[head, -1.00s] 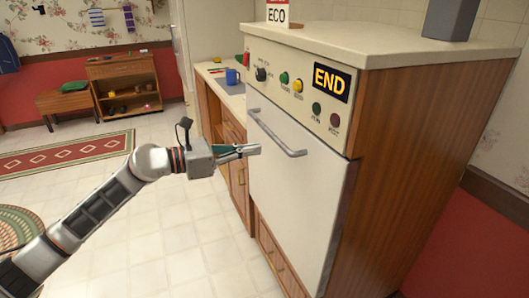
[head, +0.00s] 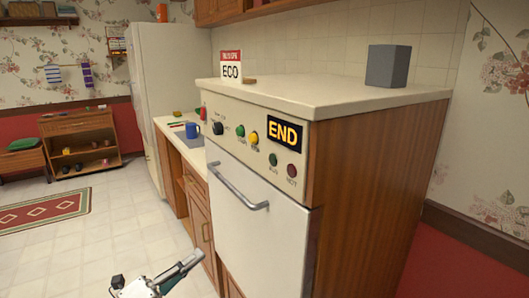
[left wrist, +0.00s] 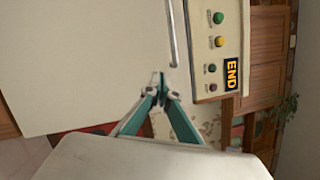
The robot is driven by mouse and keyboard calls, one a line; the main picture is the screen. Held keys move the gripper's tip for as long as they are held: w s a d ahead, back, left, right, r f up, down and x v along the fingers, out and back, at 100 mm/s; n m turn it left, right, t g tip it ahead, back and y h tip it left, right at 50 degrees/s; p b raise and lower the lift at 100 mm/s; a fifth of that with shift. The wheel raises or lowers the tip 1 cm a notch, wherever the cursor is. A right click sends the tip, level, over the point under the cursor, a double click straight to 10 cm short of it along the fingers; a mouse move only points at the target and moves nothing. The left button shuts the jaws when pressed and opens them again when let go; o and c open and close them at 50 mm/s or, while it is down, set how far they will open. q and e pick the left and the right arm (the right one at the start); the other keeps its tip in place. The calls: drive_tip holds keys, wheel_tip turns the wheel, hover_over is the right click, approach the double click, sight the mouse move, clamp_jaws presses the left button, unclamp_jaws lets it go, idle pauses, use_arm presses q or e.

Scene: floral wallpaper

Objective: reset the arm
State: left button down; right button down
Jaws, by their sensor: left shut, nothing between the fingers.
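My left gripper (head: 182,270) is low in the head view, in front of the white appliance door and to the left of its lower part. In the left wrist view the left gripper (left wrist: 161,92) has its teal and grey fingers together, shut and empty. The white dishwasher-like appliance (head: 245,235) has a closed door with a metal handle (head: 237,186). The handle also shows in the left wrist view (left wrist: 172,35), beyond the fingertips. The black panel reads END in yellow (head: 285,133). My right gripper is not in view.
A wooden shelf (head: 78,130) stands far left.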

use_arm(q)
drive_tip(key=s+a+f+n+y, duration=0.2)
drive_tip(key=s+f+n+y, duration=0.25)
drive_tip(key=f+n, duration=0.5)
drive_tip(key=s+a+f+n+y, duration=0.1)
drive_tip(key=s+f+n+y, duration=0.35)
drive_tip(key=f+n, duration=0.45)
drive_tip(key=s+f+n+g+y, duration=0.1)
drive_tip(key=s+f+n+g, duration=0.3)
drive_tip(key=s+f, duration=1)
drive_tip(key=s+n, duration=0.1)
drive_tip(key=n, duration=0.2)
drive_tip(key=shift+d+f+g+y, duration=0.3)
drive_tip(key=shift+d+f+g, duration=0.05)
drive_tip(key=shift+g, duration=0.05)
